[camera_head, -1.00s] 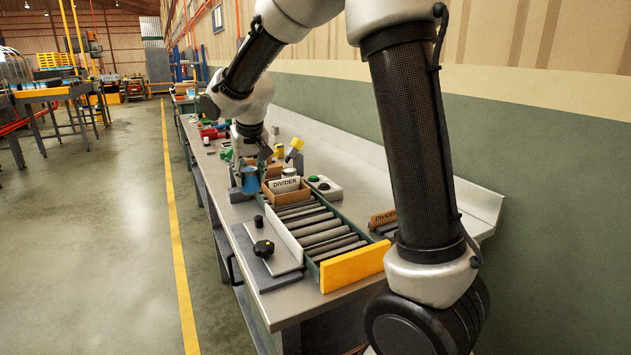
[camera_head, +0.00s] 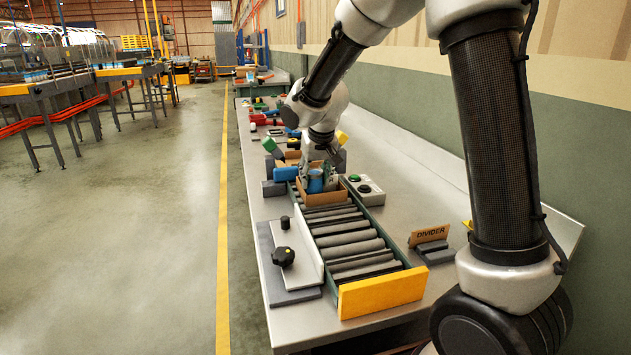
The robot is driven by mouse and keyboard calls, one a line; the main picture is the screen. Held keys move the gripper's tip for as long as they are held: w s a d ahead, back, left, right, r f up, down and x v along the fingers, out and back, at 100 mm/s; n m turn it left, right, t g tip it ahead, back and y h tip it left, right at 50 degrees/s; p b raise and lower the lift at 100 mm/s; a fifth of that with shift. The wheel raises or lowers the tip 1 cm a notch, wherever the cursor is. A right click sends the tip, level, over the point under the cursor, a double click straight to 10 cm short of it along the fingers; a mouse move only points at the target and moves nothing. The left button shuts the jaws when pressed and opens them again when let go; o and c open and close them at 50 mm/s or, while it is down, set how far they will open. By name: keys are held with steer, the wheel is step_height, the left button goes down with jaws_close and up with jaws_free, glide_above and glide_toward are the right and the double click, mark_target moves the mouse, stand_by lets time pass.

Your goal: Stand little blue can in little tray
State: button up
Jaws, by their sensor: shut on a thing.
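The little blue can (camera_head: 315,182) is upright between the fingers of my gripper (camera_head: 319,177), which is shut on it. The little tray (camera_head: 322,198) is an open brown cardboard tray at the far end of the roller track. The can shows just above the tray's near wall, within its outline. Its lower part is hidden, so I cannot tell whether it touches the tray floor. A pale grey shape beside the can is too small to identify.
Dark rollers (camera_head: 345,238) run toward me to a yellow end stop (camera_head: 382,292). A brown card marked DIVIDER (camera_head: 431,233) stands at right. A button box (camera_head: 364,190) is right of the tray. A black knob (camera_head: 283,256) is at left. Bare bench lies at right.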

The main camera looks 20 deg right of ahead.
mark_target(315, 185)
steer(key=shift+f, duration=0.65)
steer(key=shift+s+f, duration=0.2)
steer(key=shift+f, duration=0.05)
steer(key=shift+s+f, duration=0.2)
steer(key=shift+f, duration=0.35)
steer(key=shift+c, duration=0.2)
steer(key=o, duration=1.1)
steer(key=shift+w+f, duration=0.15)
steer(key=shift+f, duration=0.1)
steer(key=shift+o, duration=0.2)
steer(key=shift+r, duration=0.15)
steer(key=shift+w+r, duration=0.15)
steer(key=shift+w, duration=0.05)
